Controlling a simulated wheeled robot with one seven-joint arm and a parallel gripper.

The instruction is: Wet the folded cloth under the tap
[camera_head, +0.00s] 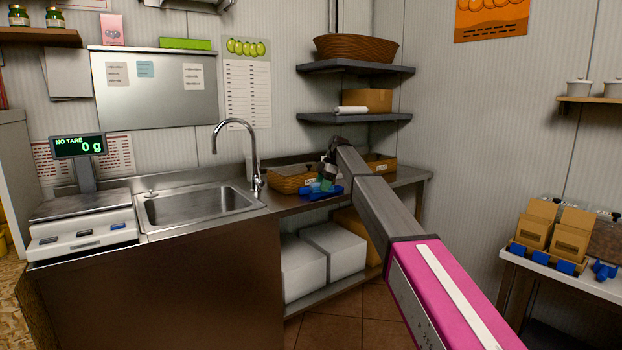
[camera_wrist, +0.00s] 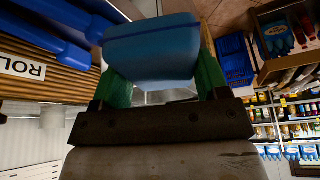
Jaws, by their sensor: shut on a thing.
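My gripper (camera_head: 328,178) is at the end of my outstretched arm, over the counter to the right of the sink. Its green fingers are shut on a blue folded cloth, which fills the space between them in the wrist view (camera_wrist: 150,50). In the head view the cloth is small and hard to tell from other blue things there. The steel sink (camera_head: 195,205) is left of my gripper. The tall curved tap (camera_head: 254,150) stands at its back right corner, apart from the cloth. No water shows from its spout.
A wicker basket (camera_head: 288,183) stands on the counter close to my gripper; a labelled basket (camera_wrist: 50,80) shows in the wrist view. A scale (camera_head: 80,222) stands left of the sink. Dark shelves (camera_head: 355,70) hang above the counter's right end. The space above the sink is clear.

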